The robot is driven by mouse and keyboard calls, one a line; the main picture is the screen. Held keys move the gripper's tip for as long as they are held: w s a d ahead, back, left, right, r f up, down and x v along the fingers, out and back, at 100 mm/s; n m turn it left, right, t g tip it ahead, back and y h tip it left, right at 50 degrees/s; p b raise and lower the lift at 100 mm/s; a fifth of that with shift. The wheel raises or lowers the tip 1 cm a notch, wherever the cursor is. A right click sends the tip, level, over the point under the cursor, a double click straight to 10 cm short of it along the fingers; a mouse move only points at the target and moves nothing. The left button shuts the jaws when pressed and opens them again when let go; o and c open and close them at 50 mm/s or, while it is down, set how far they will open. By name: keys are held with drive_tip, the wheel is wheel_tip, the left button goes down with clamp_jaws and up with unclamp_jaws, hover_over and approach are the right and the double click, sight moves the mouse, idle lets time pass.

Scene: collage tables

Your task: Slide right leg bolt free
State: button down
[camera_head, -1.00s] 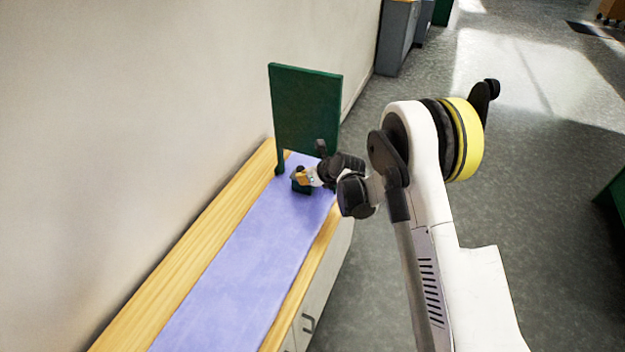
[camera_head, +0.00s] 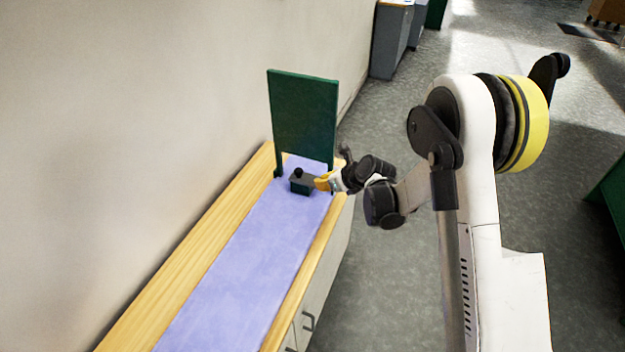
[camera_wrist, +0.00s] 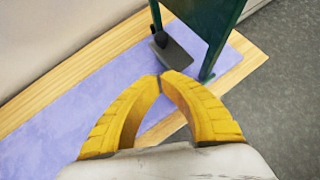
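A dark green upright panel (camera_head: 303,115) stands on legs at the far end of the bench. In front of it sits a small dark block (camera_head: 300,187) with a round black knob (camera_head: 298,172) on top. The block's grey top (camera_wrist: 176,54) and its knob (camera_wrist: 161,40) also show in the wrist view, beside the panel's legs. I cannot tell which part is the bolt. My gripper (camera_head: 318,184) is at the right side of the block. In the wrist view its yellow fingertips (camera_wrist: 161,76) meet with nothing visible between them, close to the block's near edge; contact is unclear.
A lilac runner (camera_head: 240,255) covers the middle of the wooden bench (camera_head: 165,285), with clear space toward the near end. A wall (camera_head: 120,130) borders the left. Grey cabinets (camera_head: 392,40) stand beyond.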

drive_tip(key=shift+v, duration=1)
drive_tip(key=s+d+r+n+h, duration=0.1)
drive_tip(key=s+d+r+n, duration=0.45)
drive_tip(key=r, duration=0.35)
drive_tip(key=s+d+r+n+h, duration=0.2)
drive_tip(key=s+d+r+n, duration=0.2)
drive_tip(key=s+r+n, duration=0.4)
drive_tip(key=s+d+r+n+h, duration=0.1)
drive_tip(key=s+d+r+n, duration=0.1)
drive_tip(key=s+d+n, duration=0.2)
drive_tip(key=s+d+r+n+h, duration=0.2)
drive_tip(key=s+d+n, duration=0.3)
drive_tip(key=s+n, duration=0.5)
drive_tip(key=s, duration=0.5)
drive_tip(key=shift+s+r, duration=0.15)
drive_tip(key=shift+s, duration=0.25)
